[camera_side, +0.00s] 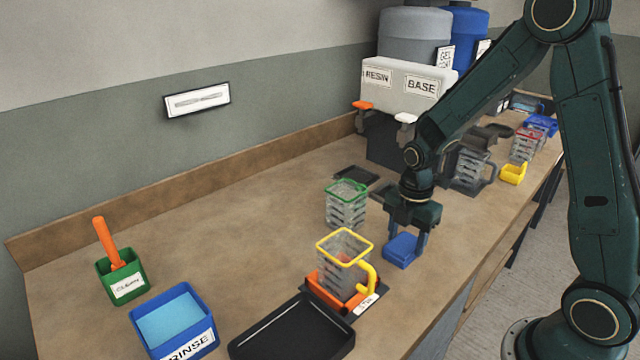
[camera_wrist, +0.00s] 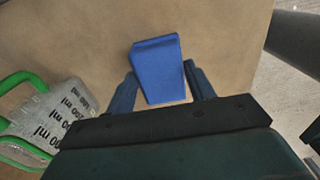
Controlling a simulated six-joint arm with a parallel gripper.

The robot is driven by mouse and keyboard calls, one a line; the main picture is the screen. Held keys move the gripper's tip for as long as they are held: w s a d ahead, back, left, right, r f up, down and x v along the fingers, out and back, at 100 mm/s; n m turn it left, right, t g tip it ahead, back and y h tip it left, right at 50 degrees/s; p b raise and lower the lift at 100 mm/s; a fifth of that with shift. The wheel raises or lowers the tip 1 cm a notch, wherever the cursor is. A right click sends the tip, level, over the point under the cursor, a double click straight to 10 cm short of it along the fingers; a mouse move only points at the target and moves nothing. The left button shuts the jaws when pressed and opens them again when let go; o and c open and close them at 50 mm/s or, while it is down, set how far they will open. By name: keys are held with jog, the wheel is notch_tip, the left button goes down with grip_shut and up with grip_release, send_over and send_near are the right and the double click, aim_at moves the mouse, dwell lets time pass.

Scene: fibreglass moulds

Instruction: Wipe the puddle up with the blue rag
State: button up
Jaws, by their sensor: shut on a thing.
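The blue rag (camera_side: 401,251) is a folded block low over the bench near its front edge, to the right of the yellow-rimmed jug. My gripper (camera_side: 406,240) points down and is shut on the rag, one finger on each side. In the wrist view the rag (camera_wrist: 159,70) sits between the two fingers (camera_wrist: 162,84). I cannot tell whether its underside touches the bench. I cannot make out a puddle in either view; the rag or gripper may hide it.
A green-rimmed jug (camera_side: 346,205) and a yellow-rimmed jug (camera_side: 345,262) on an orange scale stand left of my gripper. A black tray (camera_side: 293,331), blue RINSE tub (camera_side: 172,322) and green CLEAN pot (camera_side: 122,281) lie further left. Resin dispenser (camera_side: 404,88) stands behind.

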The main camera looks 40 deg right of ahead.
jog(key=shift+d, duration=1.6)
jog(key=shift+d+r, duration=0.1)
jog(key=shift+r, duration=4)
jog(key=shift+a, duration=0.2)
jog(key=w+a, duration=0.4)
jog(key=a, duration=0.4)
jog(key=shift+a, duration=0.35)
jog(key=shift+f, duration=0.2)
